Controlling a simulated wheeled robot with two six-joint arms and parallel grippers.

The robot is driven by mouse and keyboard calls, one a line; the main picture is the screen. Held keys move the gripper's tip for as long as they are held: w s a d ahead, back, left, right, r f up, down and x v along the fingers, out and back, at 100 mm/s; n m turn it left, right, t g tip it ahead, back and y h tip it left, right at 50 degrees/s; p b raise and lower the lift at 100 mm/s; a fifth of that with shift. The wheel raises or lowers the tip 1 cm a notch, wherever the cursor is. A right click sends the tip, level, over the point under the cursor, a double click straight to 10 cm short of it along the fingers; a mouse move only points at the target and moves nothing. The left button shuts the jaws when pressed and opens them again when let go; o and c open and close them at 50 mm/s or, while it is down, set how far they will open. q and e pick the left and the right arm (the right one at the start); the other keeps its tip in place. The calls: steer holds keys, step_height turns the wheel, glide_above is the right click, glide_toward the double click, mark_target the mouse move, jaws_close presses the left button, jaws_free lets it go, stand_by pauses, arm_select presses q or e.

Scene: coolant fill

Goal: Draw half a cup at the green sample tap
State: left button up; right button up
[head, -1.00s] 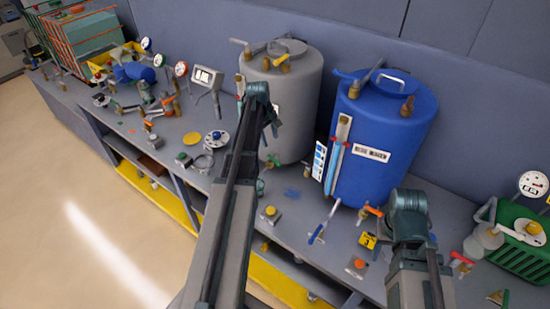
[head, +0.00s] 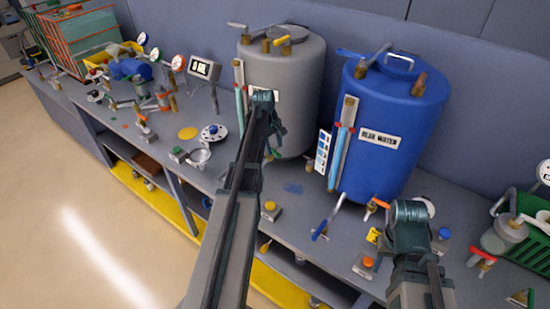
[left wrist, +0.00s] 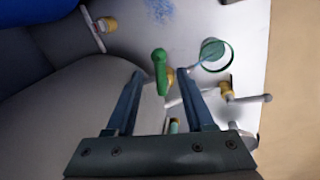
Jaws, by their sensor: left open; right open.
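The green tap (left wrist: 160,70) has a green lever and a brass body at the foot of the grey tank (head: 298,80). In the left wrist view it lies between my left gripper's two spread fingertips (left wrist: 160,76); I cannot tell whether they reach around it. In the head view the left gripper (head: 271,150) is in front of the grey tank, mostly behind my arm. A metal cup (head: 200,158) stands on the bench left of that arm. A round green-rimmed thing (left wrist: 213,54) beside the tap is unclear. My right gripper (head: 438,243), partly hidden, is low before the blue tank.
The blue tank (head: 390,140) stands right of the grey one. A yellow button box (head: 270,210) and a red button box (head: 367,264) sit near the bench front. A brass valve (left wrist: 230,92) is close to the left fingers. A green basket (head: 528,235) is far right.

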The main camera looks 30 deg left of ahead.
mark_target(274, 154)
arm_select(q)
steer(key=f, duration=0.1)
steer(key=b, duration=0.1)
steer(key=f, duration=0.1)
steer(key=shift+w+d+f+b, duration=0.1)
steer(key=shift+w+f+b, duration=0.15)
steer(key=shift+f+b, duration=0.1)
arm_select(e)
step_height(274, 154, down, 3)
steer(key=shift+r, duration=0.2)
arm_select(q)
steer(key=shift+r, duration=0.1)
jaws_close()
